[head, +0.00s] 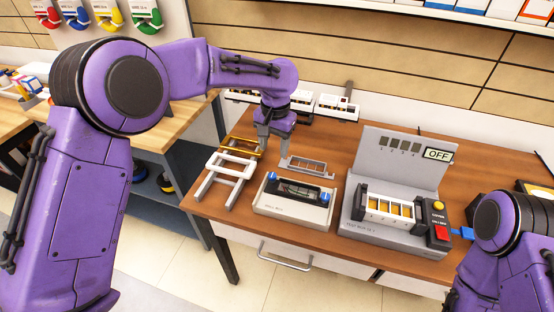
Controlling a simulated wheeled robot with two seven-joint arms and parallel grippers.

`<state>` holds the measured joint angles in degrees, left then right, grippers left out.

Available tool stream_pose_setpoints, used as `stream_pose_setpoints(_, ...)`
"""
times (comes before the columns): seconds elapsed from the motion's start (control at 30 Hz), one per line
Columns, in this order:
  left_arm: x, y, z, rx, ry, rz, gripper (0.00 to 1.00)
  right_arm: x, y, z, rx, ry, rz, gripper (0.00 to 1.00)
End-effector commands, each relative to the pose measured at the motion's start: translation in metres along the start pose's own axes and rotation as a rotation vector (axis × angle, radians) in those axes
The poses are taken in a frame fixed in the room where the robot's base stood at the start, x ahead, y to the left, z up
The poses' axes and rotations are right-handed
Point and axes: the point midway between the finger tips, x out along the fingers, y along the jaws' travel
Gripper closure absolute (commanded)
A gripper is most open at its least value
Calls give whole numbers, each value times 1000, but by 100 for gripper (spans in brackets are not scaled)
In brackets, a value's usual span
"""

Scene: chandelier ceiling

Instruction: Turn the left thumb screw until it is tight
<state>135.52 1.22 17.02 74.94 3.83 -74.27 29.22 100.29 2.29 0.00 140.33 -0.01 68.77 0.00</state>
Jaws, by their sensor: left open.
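A light grey fixture (288,212) sits near the table's front edge, with a dark part (299,190) lying in it. A blue thumb screw (272,177) is at the fixture's left end, and a second blue thumb screw (325,196) is at its right end. I cannot tell how tight either is. My left gripper (273,148) points down, open, behind and above the left thumb screw, apart from it. My right arm shows at the lower right, but its gripper is out of view.
A white rack (229,173) and a yellow frame (240,146) stand left of the fixture. A grey frame (305,165) lies behind it. A grey test unit (383,232) with an OFF display (438,154) stands to the right. Bare wooden tabletop (330,240) shows between them.

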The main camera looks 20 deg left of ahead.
Motion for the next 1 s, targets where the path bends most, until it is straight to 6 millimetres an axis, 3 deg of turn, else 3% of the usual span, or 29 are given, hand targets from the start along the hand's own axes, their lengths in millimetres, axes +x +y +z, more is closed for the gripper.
stream_pose_setpoints(0.5,94,0,1,1,-3,1,46,-13,1,-5,0,-1,1,57)
stream_pose_setpoints(0.87,104,0,1,1,-1,1,46,-13,1,-5,0,-1,1,57)
stream_pose_setpoints(1.0,104,0,1,1,-1,0,92,-13,1,-5,0,-1,1,57)
